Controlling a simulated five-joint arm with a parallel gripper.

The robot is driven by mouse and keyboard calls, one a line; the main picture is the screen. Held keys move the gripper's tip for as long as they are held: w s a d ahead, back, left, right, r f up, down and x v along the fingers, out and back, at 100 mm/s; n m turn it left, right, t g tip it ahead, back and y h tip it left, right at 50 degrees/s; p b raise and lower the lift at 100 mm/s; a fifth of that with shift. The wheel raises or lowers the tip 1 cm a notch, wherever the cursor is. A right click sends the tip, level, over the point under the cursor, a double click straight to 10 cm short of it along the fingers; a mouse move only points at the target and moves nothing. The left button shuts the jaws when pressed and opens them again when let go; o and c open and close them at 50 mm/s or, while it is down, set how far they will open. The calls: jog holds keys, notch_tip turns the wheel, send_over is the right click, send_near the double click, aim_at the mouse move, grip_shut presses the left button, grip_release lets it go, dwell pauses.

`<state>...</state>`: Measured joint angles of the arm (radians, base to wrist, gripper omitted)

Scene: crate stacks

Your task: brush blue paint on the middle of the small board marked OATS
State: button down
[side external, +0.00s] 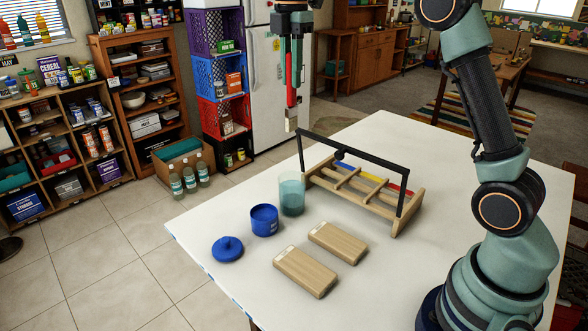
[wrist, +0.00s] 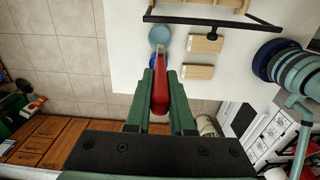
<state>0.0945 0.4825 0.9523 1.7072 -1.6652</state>
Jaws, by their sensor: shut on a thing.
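My gripper (side external: 291,68) is shut on a red-handled brush (side external: 291,92) with pale bristles. It hangs upright, bristles down, above the table's far left side, clear of everything. The wrist view also shows the brush (wrist: 159,90) between the green fingers. Two small wooden boards, a nearer one (side external: 305,273) and a farther one (side external: 338,243), lie flat on the table. Their labels are too small to read, so I cannot tell which says OATS. Both look bare of paint. An open blue pot (side external: 264,220) stands left of them, its blue lid (side external: 228,249) lying apart.
A glass of teal liquid (side external: 291,195) stands beside the pot. A wooden rack (side external: 408,212) with a tall black handle (side external: 370,164) holds blue, yellow and red pieces behind the boards. Shelves and crates stand beyond the white table (side external: 210,222). Its front left is clear.

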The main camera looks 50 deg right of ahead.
jog(key=shift+f, duration=0.1)
dwell(0.5)
jog(key=a+f, duration=0.5)
jog(key=f, duration=0.4)
jog(key=a+f, duration=0.4)
jog(key=f, duration=0.5)
jog(key=shift+s+a, duration=0.15)
jog(key=shift+a, duration=0.25)
jog(key=shift+f, duration=0.7)
dwell(1.2)
jog(key=shift+r, duration=0.1)
notch_tip(320, 180, up, 7)
dwell(0.9)
dwell(0.4)
